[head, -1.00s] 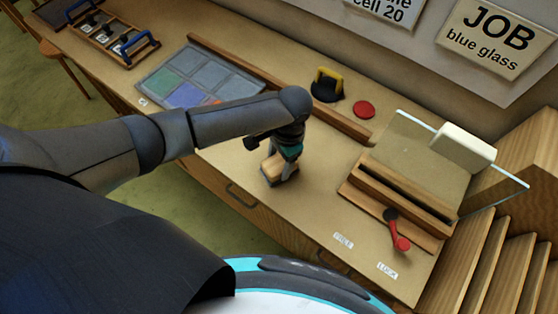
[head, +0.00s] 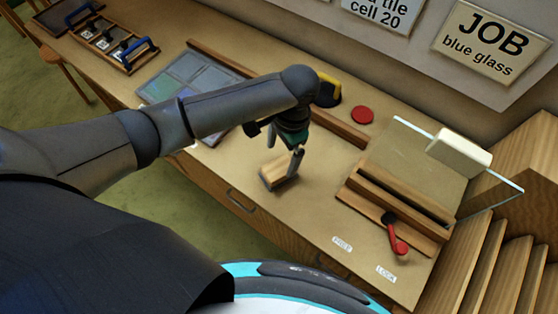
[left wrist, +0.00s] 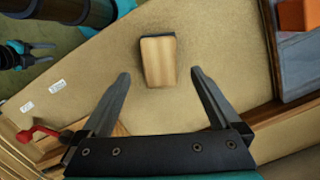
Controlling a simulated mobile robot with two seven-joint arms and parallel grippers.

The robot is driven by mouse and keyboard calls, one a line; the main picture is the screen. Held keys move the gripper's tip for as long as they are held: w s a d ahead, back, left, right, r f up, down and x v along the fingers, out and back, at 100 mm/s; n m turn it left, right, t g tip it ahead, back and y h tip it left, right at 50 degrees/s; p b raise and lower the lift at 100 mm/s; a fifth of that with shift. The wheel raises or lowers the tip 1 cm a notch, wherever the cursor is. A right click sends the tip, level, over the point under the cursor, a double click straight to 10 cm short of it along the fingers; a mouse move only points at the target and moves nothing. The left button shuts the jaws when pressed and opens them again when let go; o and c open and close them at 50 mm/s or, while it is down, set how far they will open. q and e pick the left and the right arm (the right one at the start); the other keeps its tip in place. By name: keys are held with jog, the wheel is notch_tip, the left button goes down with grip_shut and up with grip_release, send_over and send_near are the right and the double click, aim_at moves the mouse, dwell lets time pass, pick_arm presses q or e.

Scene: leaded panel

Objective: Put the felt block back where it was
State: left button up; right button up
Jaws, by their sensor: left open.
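The felt block (head: 280,172), a pale wooden block with a dark layer along its lower edge, lies on the bare bench top left of the wooden slotted stand. It also shows in the left wrist view (left wrist: 158,62), ahead of the fingertips. My left gripper (head: 297,152) is just above and beyond the block, apart from it. In the left wrist view its two fingers (left wrist: 160,75) are spread wide with nothing between them. My right gripper (left wrist: 42,53) shows small at the upper left of the left wrist view, its fingers apart and empty.
A slotted wooden stand (head: 395,205) with a glass sheet, white block and red lever (head: 396,236) stands at right. A leaded panel (head: 190,78) lies at left behind my arm. A yellow-handled tool (head: 328,90) and red disc (head: 362,115) sit at the back.

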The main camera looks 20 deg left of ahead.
aim_at(285, 165)
pick_arm(q)
jog(key=r, duration=0.5)
jog(key=shift+w+d+r, duration=0.3)
